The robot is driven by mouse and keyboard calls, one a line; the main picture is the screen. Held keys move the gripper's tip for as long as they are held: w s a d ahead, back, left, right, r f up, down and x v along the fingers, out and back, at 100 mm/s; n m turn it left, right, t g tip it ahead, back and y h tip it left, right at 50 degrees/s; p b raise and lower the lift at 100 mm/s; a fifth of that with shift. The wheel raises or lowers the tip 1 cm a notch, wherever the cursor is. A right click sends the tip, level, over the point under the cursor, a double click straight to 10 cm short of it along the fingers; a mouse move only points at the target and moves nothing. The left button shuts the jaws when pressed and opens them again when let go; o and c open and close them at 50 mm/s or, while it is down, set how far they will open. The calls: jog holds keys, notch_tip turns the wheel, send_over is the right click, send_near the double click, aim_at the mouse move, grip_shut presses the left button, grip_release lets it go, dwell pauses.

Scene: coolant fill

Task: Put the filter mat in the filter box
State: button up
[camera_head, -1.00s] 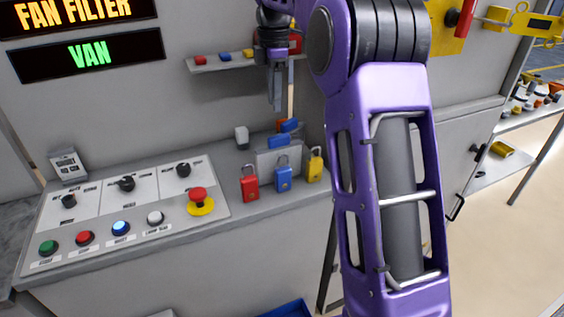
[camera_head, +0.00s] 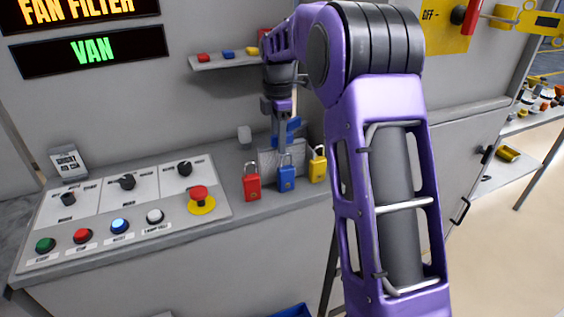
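A thin grey square panel (camera_head: 268,158), which looks like the filter mat, is at the right end of the console, behind the padlocks. Its lower part is partly hidden by the red and blue padlocks. My gripper (camera_head: 283,148) points down, with its fingers in front of or around the panel's upper edge. I cannot tell whether they touch it, or whether they are open or shut. I cannot make out the filter box in this view.
A red padlock (camera_head: 251,186), a blue padlock (camera_head: 286,179) and a yellow padlock (camera_head: 318,168) stand close to the panel. A red emergency button (camera_head: 200,194) and knobs lie to the left. A small shelf (camera_head: 222,60) is above. My purple arm covers the centre right.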

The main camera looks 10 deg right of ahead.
jog(key=f, duration=0.4)
jog(key=shift+w+d+f+b, duration=0.2)
jog(key=shift+d+f+b, duration=0.05)
jog(key=shift+f+b, duration=0.1)
grip_shut()
